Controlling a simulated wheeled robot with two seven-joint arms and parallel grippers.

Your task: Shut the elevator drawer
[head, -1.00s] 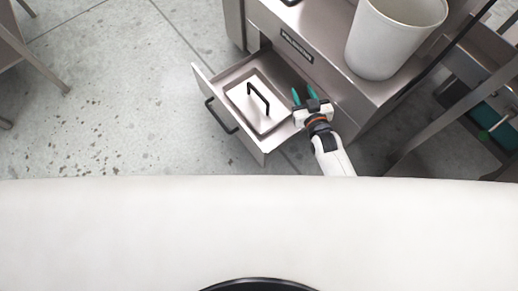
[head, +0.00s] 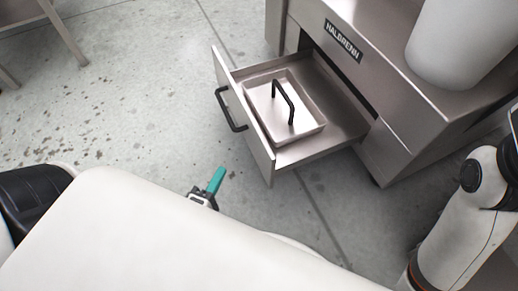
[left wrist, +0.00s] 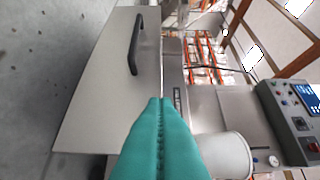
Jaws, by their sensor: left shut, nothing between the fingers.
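The metal drawer (head: 245,128) stands open, pulled out to the left from its steel cabinet (head: 398,140). Its front panel has a black bar handle (head: 230,110). A shallow metal pan or lid (head: 309,130) with a black handle lies inside. My left gripper (head: 217,180) is in front of the drawer, apart from it in the head view, its teal fingers shut and empty. In the left wrist view the shut fingers (left wrist: 161,125) point towards the pale drawer front (left wrist: 95,95) and handle (left wrist: 136,45). My right gripper is not in view.
A white bin (head: 455,45) stands on the cabinet. My own white arm link is at the right. The left wrist view shows a control box (left wrist: 290,115) beyond. Open concrete floor (head: 130,90) lies left of the drawer.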

